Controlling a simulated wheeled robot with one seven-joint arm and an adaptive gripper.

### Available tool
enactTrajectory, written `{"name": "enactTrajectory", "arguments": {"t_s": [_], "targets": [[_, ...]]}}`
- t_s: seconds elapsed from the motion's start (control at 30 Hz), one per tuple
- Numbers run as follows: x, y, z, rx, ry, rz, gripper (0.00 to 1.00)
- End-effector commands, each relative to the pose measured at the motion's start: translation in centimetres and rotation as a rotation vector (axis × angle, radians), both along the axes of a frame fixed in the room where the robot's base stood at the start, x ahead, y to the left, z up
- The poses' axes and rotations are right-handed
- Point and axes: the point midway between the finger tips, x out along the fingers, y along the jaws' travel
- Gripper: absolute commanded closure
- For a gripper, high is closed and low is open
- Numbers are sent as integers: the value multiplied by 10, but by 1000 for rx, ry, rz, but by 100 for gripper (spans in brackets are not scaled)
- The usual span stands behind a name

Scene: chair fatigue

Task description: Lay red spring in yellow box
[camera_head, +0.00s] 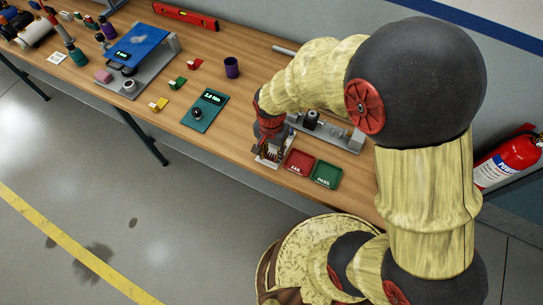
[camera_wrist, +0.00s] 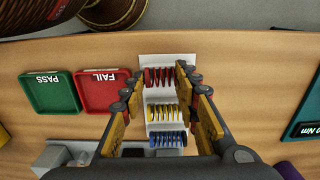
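The red spring (camera_wrist: 159,77) lies at the far end of a white rack (camera_wrist: 188,149) in the wrist view, with a yellow spring (camera_wrist: 162,113) and a blue spring (camera_wrist: 167,139) below it in the picture. My gripper (camera_wrist: 160,80) is open above the rack, with its fingertips on either side of the red spring. I cannot tell whether they touch it. In the head view my gripper (camera_head: 269,143) hangs over the rack (camera_head: 268,163) and partly hides it.
Red FAIL tray (camera_head: 299,162) and green PASS tray (camera_head: 326,174) stand right of the rack. A grey fixture (camera_head: 340,137) stands behind the trays.

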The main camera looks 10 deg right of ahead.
Motion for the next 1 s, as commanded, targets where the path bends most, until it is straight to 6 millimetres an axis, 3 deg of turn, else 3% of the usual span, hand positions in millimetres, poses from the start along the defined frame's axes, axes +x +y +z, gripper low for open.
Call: {"name": "enactTrajectory", "arguments": {"t_s": [0.4, 0.67, 0.93, 1.0], "targets": [[0, 0, 0, 0, 0, 0, 94], [0, 0, 3, 0, 0, 0, 95], [1, 0, 33, 1, -3, 0, 95], [-8, -2, 44, 1, -3, 0, 95]]}}
